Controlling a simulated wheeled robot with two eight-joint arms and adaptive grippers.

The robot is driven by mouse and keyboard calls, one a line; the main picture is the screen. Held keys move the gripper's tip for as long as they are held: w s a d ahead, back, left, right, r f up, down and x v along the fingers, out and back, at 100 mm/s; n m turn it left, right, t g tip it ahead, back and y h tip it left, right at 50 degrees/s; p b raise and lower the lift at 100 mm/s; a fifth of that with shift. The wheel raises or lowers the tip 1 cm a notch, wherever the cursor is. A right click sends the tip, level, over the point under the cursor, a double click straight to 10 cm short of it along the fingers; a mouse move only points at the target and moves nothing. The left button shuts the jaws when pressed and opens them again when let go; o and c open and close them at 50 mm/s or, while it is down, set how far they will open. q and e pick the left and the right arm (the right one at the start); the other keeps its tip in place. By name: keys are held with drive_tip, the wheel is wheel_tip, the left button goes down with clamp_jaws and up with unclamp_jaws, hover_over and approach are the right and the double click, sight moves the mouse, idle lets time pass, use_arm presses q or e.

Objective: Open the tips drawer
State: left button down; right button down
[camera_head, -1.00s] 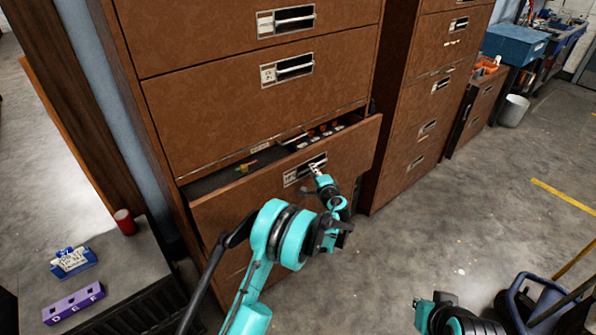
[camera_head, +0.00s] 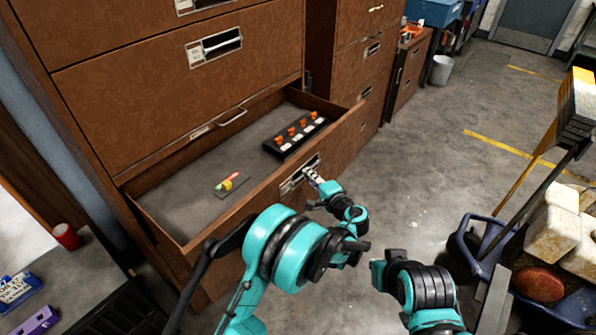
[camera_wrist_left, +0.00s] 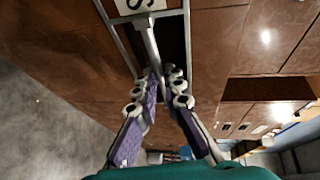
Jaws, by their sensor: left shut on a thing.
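A brown drawer (camera_head: 225,215) in the tall brown cabinet (camera_head: 160,75) stands well pulled out. Inside it lie a black rack with orange-topped items (camera_head: 296,134) and a small green, yellow and red piece (camera_head: 230,183). My left gripper (camera_head: 312,177) is at the metal handle on the drawer's front. In the left wrist view my left gripper (camera_wrist_left: 161,90) has its purple-padded fingers closed around the handle bar (camera_wrist_left: 150,45). The label beside the handle is only partly readable. My right arm shows at the lower right; its fingertips cannot be made out.
A side table with a red cup (camera_head: 66,236) is at lower left. A second cabinet (camera_head: 345,45) stands behind. The floor between drawer and bucket is mostly clear.

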use_arm(q)
drive_tip(key=shift+s+d, duration=0.4)
drive_tip(key=shift+d, duration=0.15)
drive_tip(key=c, duration=1.6)
unclamp_jaws()
drive_tip(key=shift+r, duration=0.1)
